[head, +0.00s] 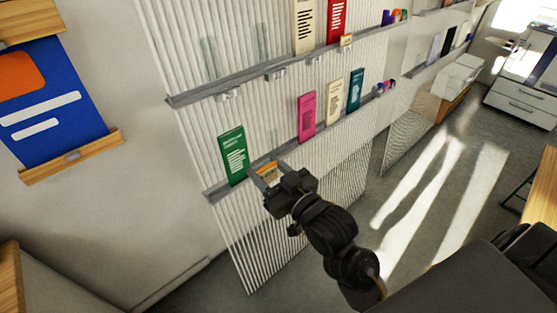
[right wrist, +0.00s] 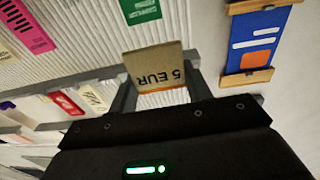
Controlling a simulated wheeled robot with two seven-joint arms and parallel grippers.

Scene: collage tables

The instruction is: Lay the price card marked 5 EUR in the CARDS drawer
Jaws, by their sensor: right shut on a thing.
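The price card (right wrist: 155,68), tan with an orange edge, reads "5 EUR", upside down in the right wrist view. My right gripper (right wrist: 158,88) is shut on it, with a finger at each side. In the head view the right gripper (head: 266,174) is at the lower grey rail of the ribbed wall panel, just right of a green leaflet, and the card (head: 268,172) shows as a small orange patch there. I cannot tell whether the card touches the rail. No drawer marked CARDS can be read. My left gripper is not in view.
The rail (head: 228,188) also carries the green leaflet (head: 233,155) and a pink one (head: 307,116). A blue poster (head: 52,105) hangs at left. A white drawer unit (head: 518,112) stands at the far right. A wooden table edge (head: 541,195) is at right; the floor between is clear.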

